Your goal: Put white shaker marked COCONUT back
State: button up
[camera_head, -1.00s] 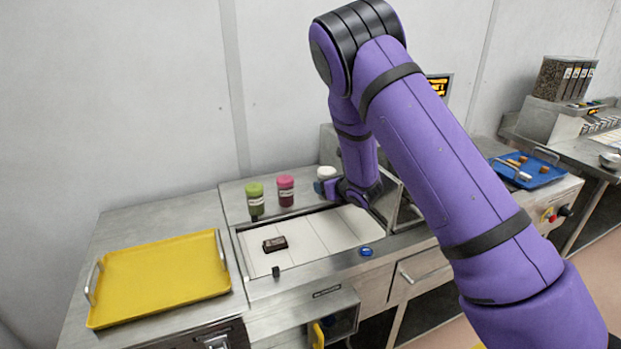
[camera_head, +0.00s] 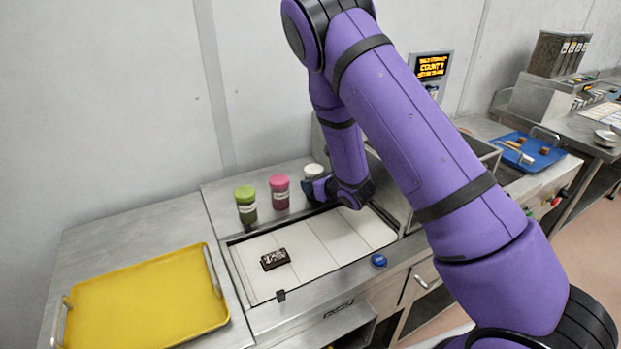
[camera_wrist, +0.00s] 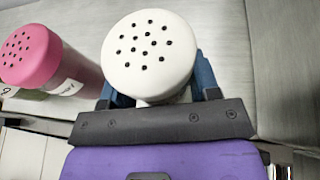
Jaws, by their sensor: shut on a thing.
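The white shaker (camera_head: 313,171) stands on the steel ledge behind the white belt, at the right end of a row of shakers. My gripper (camera_head: 318,188) is at it, shut on it. In the wrist view the shaker's white perforated lid (camera_wrist: 150,55) sits between the two blue fingers of my gripper (camera_wrist: 155,90). The shaker looks upright. Its COCONUT marking is hidden from both views, and whether its base touches the ledge cannot be told.
A pink shaker (camera_head: 280,192) and a green shaker (camera_head: 246,205) stand left of it on the ledge. A dark chocolate bar (camera_head: 275,260) lies on the belt (camera_head: 330,236). A yellow tray (camera_head: 140,305) is at left, a blue tray (camera_head: 540,152) at far right.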

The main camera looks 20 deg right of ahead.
dwell(0.3)
jog(key=o, duration=1.1)
jog(key=shift+f, duration=0.15)
jog(key=shift+c, duration=0.2)
jog(key=shift+s+r, duration=0.15)
jog(key=shift+r, duration=0.05)
jog(key=v, duration=1.1)
jog(key=shift+s+d+r, duration=0.1)
jog(key=shift+s+d, duration=0.05)
jog(key=shift+s, duration=0.2)
